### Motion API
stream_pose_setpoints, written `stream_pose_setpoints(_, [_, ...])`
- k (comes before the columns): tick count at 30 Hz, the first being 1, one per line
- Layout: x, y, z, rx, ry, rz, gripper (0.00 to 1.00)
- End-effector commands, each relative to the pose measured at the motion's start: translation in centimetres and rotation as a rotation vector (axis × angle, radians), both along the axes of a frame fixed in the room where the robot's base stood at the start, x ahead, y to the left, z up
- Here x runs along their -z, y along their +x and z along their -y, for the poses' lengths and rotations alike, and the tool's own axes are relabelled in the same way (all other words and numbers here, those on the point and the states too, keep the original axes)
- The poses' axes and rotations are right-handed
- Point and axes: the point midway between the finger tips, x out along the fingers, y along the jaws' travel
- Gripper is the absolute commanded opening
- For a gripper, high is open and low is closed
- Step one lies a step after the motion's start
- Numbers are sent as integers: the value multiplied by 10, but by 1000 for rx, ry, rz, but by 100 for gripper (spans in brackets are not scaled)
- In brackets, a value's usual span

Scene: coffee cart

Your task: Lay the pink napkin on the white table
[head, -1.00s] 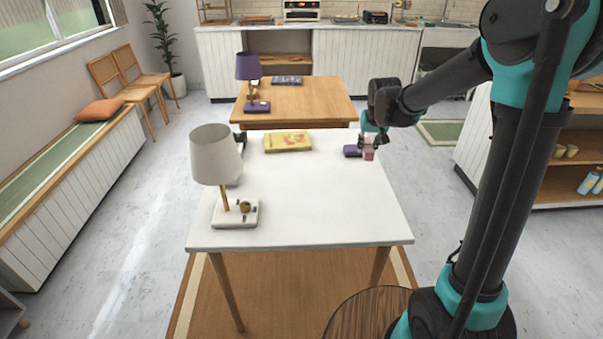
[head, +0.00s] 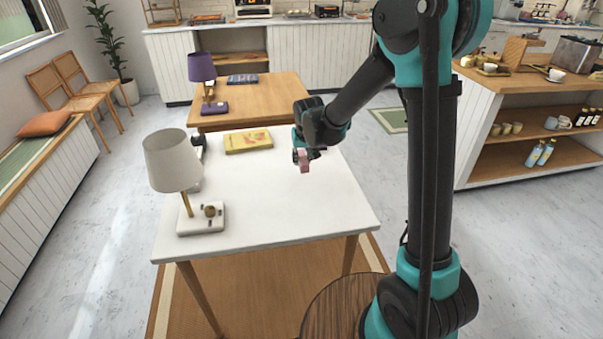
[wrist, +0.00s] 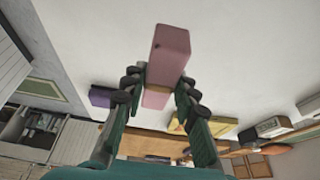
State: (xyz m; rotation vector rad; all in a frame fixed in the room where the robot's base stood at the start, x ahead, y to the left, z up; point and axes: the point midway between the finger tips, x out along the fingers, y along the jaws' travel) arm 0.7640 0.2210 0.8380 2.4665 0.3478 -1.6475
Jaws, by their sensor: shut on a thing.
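The pink napkin (head: 304,161) looks like a small folded block. My gripper (head: 303,154) is shut on it over the far right part of the white table (head: 280,205). In the wrist view the pink napkin (wrist: 170,50) sticks out past the fingertips of my gripper (wrist: 160,85), with the pale tabletop (wrist: 245,55) behind it. I cannot tell whether the napkin touches the table or hangs just above it. A purple block (wrist: 100,96) shows beside the gripper in the wrist view; the gripper seems to hide it in the head view.
A yellow book (head: 248,141) lies at the table's far side. A white lamp (head: 175,165) stands on the left side. A wooden table (head: 255,100) with a purple lamp (head: 203,75) adjoins behind. The table's middle and front right are clear.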

Motion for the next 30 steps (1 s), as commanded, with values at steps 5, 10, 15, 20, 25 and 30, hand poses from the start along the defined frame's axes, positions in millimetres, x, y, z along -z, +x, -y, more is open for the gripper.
stream_pose_setpoints(5, [23,0,0,0,0,0,9])
stream_pose_setpoints(10, [37,0,0,0,0,0,9])
stream_pose_setpoints(15, [58,0,0,0,0,0,9])
stream_pose_setpoints(20, [64,0,0,0,0,0,9])
stream_pose_setpoints(25, [64,0,0,0,0,0,9])
stream_pose_setpoints(30, [66,0,0,0,0,0,34])
